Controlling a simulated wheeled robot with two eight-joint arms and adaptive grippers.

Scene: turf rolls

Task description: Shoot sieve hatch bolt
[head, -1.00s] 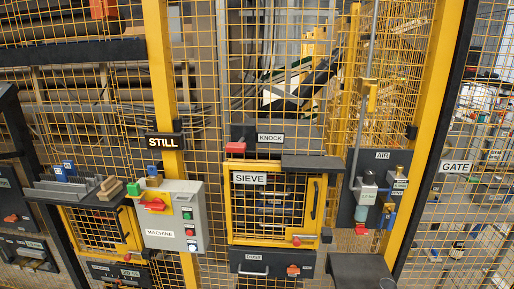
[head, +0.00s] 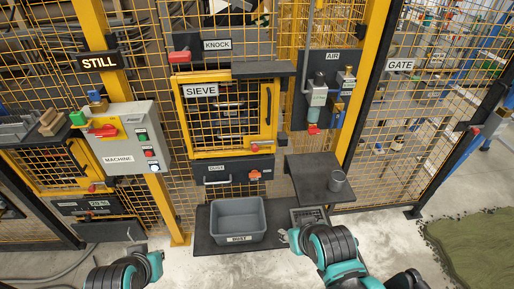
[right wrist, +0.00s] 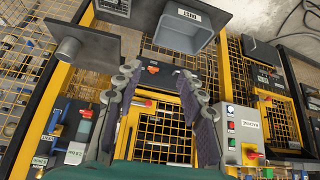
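The sieve hatch is a yellow-framed mesh door (head: 179,119) under the SIEVE label, with a black handle on its right side. It looks closed in its frame. The bolt's red knob (head: 254,148) is at the hatch's lower right edge; whether it is shot is too small to tell. The hatch and red knob (right wrist: 148,102) also show in the right wrist view, turned over, beyond the fingers. My right gripper (right wrist: 158,76) is open and empty, apart from the hatch. My left arm (head: 125,272) is low at the left in the head view; its finger state is unclear.
Below the hatch are a drawer panel with an orange-red knob (head: 254,174) and a grey bin (head: 238,206) on a dark floor plate. A grey machine box (head: 130,142) hangs at left.

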